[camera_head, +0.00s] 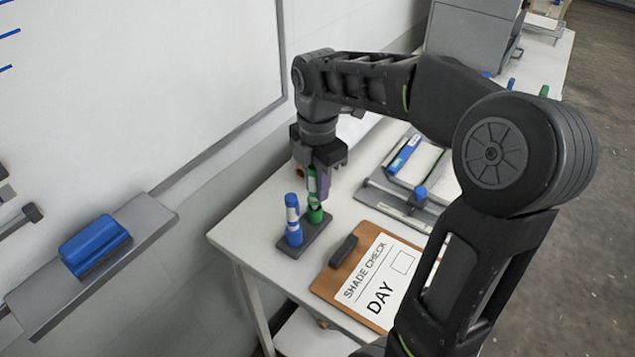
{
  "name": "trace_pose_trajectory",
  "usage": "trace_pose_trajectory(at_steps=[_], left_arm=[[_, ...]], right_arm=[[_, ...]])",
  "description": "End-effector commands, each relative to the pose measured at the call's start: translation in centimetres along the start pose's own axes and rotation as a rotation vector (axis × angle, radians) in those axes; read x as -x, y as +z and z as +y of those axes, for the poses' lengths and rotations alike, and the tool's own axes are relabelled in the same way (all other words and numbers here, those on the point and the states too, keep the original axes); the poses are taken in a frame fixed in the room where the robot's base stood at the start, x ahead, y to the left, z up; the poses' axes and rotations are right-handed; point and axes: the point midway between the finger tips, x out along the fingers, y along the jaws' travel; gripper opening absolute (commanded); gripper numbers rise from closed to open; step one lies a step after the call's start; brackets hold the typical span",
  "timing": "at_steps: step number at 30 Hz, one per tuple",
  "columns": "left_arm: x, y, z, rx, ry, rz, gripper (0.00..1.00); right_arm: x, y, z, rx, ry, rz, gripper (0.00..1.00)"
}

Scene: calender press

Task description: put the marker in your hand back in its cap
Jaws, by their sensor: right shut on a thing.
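My right gripper (319,172) points down over the table corner and is shut on a green marker (312,183). The marker stands upright between the fingers, which partly hide it. Directly below it is a green cap (315,214) standing in a dark grey holder (316,234). The marker's lower end meets or nearly meets the cap; I cannot tell whether it is inside. A blue marker (293,221) stands upright in the same holder, just left of the green cap. My left gripper is not in view.
A clipboard (335,290) with a "SHADE CHECK DAY" sheet lies in front of the holder. A grey device with a blue knob (420,193) lies to the right. A whiteboard tray (135,243) with a blue eraser (94,243) is at left.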

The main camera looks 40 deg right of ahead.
Motion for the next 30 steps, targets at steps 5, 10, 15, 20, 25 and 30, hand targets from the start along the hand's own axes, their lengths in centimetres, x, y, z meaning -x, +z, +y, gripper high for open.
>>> trace_pose_trajectory(at_steps=[5, 10, 15, 20, 25, 30], left_arm=[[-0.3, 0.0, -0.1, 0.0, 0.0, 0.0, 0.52], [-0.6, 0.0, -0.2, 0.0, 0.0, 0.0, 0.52], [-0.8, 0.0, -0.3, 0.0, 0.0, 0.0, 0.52], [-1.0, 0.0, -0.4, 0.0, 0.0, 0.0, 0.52], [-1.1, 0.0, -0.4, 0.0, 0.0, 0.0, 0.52], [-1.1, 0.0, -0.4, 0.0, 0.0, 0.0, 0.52]], right_arm=[[-0.5, 0.0, 0.0, 0.0, 0.0, 0.0, 0.0], [-0.8, 0.0, 0.0, 0.0, -0.001, 0.0, 0.0], [-1.1, 0.0, 0.0, 0.0, -0.001, 0.0, 0.0], [-1.5, 0.0, 0.0, 0.0, -0.001, 0.0, 0.0], [-1.7, 0.0, 0.0, 0.0, -0.001, 0.0, 0.21], [-1.6, 0.0, 0.0, 0.0, -0.001, 0.0, 0.35]])
